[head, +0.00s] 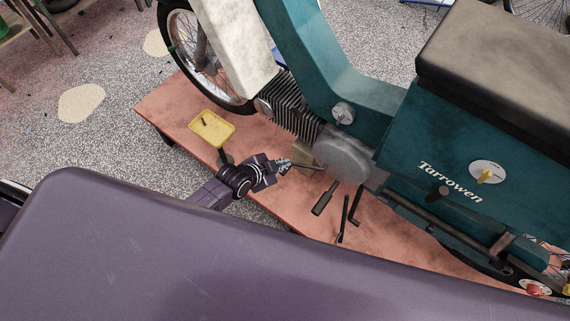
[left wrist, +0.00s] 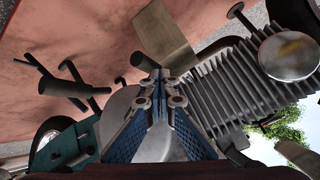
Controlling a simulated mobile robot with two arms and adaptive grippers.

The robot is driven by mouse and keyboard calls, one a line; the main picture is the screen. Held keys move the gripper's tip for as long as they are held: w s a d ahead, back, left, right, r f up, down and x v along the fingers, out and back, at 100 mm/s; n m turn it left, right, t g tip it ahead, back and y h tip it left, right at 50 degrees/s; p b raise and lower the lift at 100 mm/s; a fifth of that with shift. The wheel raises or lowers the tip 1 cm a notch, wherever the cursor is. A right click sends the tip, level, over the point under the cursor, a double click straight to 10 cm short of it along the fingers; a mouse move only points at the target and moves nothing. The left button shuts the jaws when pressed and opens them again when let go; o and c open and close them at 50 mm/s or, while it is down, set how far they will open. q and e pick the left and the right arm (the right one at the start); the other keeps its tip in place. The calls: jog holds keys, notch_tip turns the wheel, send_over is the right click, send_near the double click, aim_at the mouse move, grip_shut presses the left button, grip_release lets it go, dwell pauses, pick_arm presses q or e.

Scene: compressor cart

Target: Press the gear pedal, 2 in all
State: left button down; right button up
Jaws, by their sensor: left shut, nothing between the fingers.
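A teal moped stands on a low red platform. At its engine's lower side, a tan flat plate (head: 306,155) sticks out; it looks like the gear pedal, though I cannot be sure. It also shows in the left wrist view (left wrist: 164,36), beyond my fingertips. My left gripper (head: 287,165) is shut and empty, just left of the plate and the round engine cover (head: 343,153). Its closed fingertips (left wrist: 162,82) point towards the plate; I cannot tell whether they touch it. My right gripper is not in view.
A dark footrest (head: 325,198) and dark levers (head: 344,218) stick out right of the gripper. The finned cylinder (head: 290,105) is close behind it. A yellow tray (head: 211,128) is to the left. The red platform (head: 270,196) has bare room in front.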

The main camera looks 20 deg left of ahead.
pick_arm(q)
jog(key=shift+s+d+f+b, duration=0.15)
jog(key=shift+f+b, duration=0.2)
jog(key=shift+f, duration=0.3)
dwell(0.7)
jog(key=shift+r, duration=0.1)
jog(key=shift+w+a+r+p, duration=0.1)
jog(key=shift+a+r+p, duration=0.1)
jog(key=shift+r+p, duration=0.7)
jog(key=shift+w+a+r+p, duration=0.1)
jog(key=shift+a+r+p, duration=0.1)
jog(key=shift+r+p, duration=0.7)
jog(key=r+p, duration=0.4)
jog(key=r, duration=0.1)
jog(key=shift+w+a+p, duration=0.15)
jog(key=shift+a+p, duration=0.15)
jog(key=shift+a, duration=0.1)
dwell(0.8)
